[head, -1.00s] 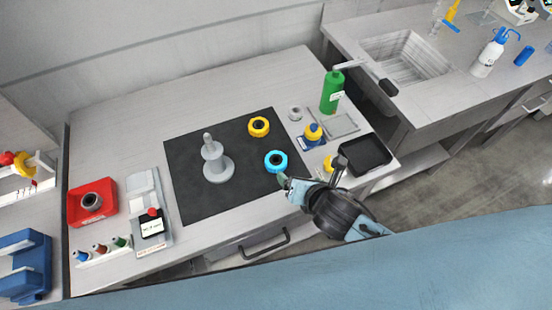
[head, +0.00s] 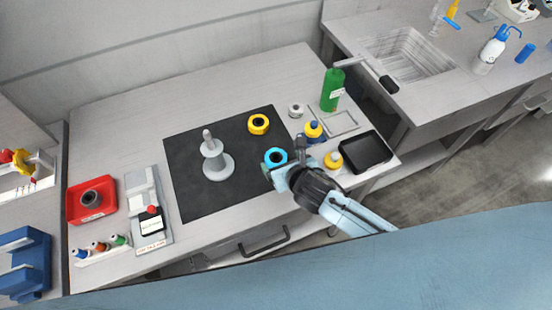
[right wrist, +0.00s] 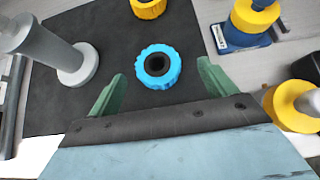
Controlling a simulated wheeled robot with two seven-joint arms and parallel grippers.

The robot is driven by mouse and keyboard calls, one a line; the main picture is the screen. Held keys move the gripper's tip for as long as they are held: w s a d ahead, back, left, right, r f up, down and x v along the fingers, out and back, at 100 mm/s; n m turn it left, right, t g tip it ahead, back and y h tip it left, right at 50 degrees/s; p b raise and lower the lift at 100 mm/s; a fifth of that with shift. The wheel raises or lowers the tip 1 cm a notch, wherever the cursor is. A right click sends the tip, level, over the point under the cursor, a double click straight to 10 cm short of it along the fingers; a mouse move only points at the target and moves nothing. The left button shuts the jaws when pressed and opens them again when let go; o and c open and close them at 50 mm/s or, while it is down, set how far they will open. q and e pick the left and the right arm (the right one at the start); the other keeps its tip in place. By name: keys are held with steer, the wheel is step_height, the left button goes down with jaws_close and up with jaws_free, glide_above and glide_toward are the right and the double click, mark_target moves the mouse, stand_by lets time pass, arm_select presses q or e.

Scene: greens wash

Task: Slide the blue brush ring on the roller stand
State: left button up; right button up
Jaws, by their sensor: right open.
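The blue brush ring (head: 275,157) lies flat on the dark mat, near its right edge. It also shows in the right wrist view (right wrist: 158,66), with a dark centre hole. The grey roller stand (head: 214,158) stands upright on the mat to the left, its post bare at the top; its base and post show in the right wrist view (right wrist: 50,50). My right gripper (head: 283,158) is at the ring's near right side. In the right wrist view its green fingers (right wrist: 160,85) are open, with the ring ahead and between them, not gripped. My left gripper is not in view.
A yellow ring (head: 259,124) lies on the mat behind the blue one. A green bottle (head: 332,90), a yellow-topped container (head: 313,131), a yellow piece (head: 333,160) and a black tray (head: 365,152) stand to the right. A red tray (head: 91,200) is far left.

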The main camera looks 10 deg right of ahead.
mark_target(274, 156)
steer(key=shift+a+b+x, duration=0.2)
steer(key=shift+b+x, duration=0.1)
steer(key=shift+x, duration=2.2)
steer(key=c, duration=1.1)
